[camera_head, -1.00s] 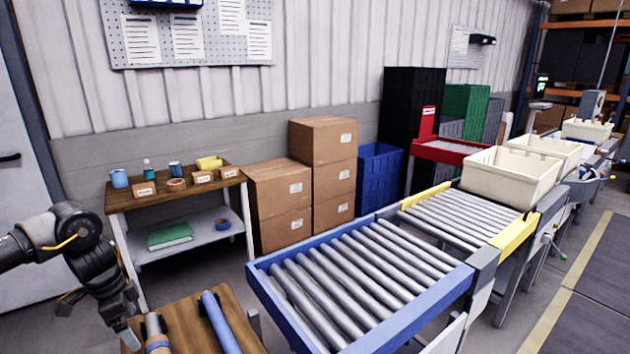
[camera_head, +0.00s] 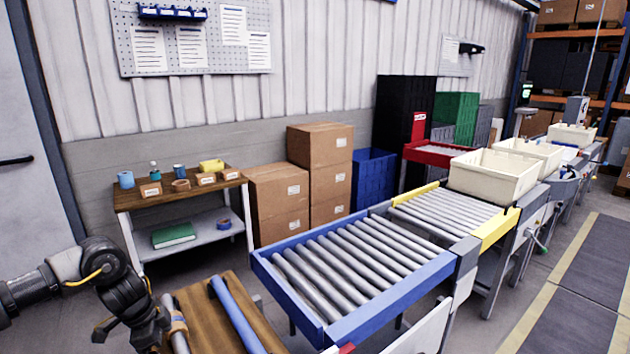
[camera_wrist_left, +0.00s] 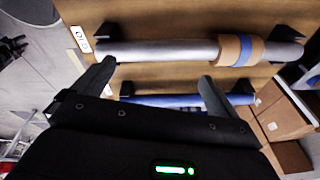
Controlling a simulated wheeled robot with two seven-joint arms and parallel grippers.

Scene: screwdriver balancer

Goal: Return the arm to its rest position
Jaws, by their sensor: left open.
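My left arm comes in from the left in the head view, bent down. Its gripper (camera_head: 160,343) is low over the left side of a wooden board (camera_head: 200,318), partly cut off by the lower edge. In the left wrist view the two fingers of the left gripper (camera_wrist_left: 155,80) are spread wide with nothing between them. A grey tube (camera_wrist_left: 165,50) with a tan and blue band (camera_wrist_left: 240,50) lies just beyond the fingertips. A blue tube (camera_head: 237,315) lies beside it on the board. My right gripper is not in view.
A blue-framed roller conveyor (camera_head: 350,265) stands right of the board. Behind are a small shelf table (camera_head: 205,232), stacked cartons (camera_head: 320,165) and a blue crate (camera_head: 372,180). Cream bins (camera_head: 490,175) sit farther along the line. Floor shows between shelf and board.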

